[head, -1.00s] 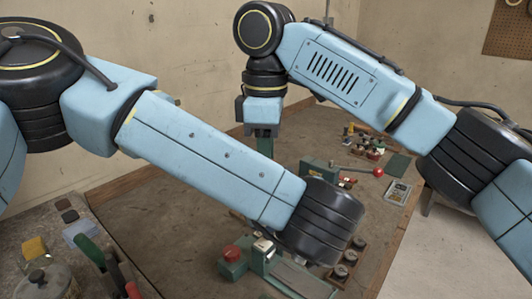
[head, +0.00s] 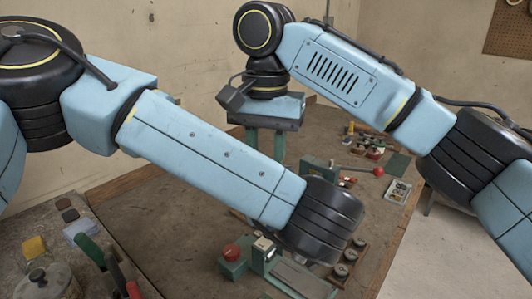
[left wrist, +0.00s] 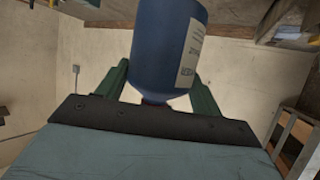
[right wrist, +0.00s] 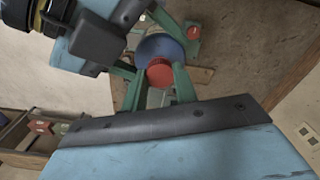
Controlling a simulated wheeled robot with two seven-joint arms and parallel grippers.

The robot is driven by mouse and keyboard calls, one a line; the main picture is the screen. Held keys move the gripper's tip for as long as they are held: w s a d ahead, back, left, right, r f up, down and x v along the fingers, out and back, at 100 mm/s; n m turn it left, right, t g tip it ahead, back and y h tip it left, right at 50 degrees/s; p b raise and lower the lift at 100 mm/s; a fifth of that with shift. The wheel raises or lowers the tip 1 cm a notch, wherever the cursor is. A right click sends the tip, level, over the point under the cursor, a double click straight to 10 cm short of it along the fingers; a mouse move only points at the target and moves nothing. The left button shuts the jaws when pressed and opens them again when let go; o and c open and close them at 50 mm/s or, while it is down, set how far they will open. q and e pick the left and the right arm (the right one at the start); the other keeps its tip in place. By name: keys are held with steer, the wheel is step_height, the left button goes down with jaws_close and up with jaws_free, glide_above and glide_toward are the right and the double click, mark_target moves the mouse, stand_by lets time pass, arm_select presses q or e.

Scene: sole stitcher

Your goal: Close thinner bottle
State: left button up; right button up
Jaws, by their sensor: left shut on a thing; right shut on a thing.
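The dark blue thinner bottle (left wrist: 165,45), with a pale label, stands between the green fingers of my left gripper (left wrist: 160,85), which is shut on it. In the right wrist view the bottle (right wrist: 160,45) lies just beyond the red cap (right wrist: 159,74). My right gripper (right wrist: 161,85) is shut on the cap, with a finger on each side. The cap lines up with the bottle's end; I cannot tell how tightly it sits. In the head view my right gripper (head: 264,142) points down behind my left forearm, which hides the bottle, cap and left gripper.
A green machine with a red button (head: 231,252) stands on the bench below my left arm. A lever with a red knob (head: 378,171) and a small tray (head: 398,191) are at the right. A glass jar (head: 45,282) stands at the lower left. Bare benchtop (head: 165,225) shows between.

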steer(key=o, duration=1.2)
steer(key=shift+c, duration=0.2)
steer(key=shift+r, duration=0.1)
step_height(320, 180, up, 12)
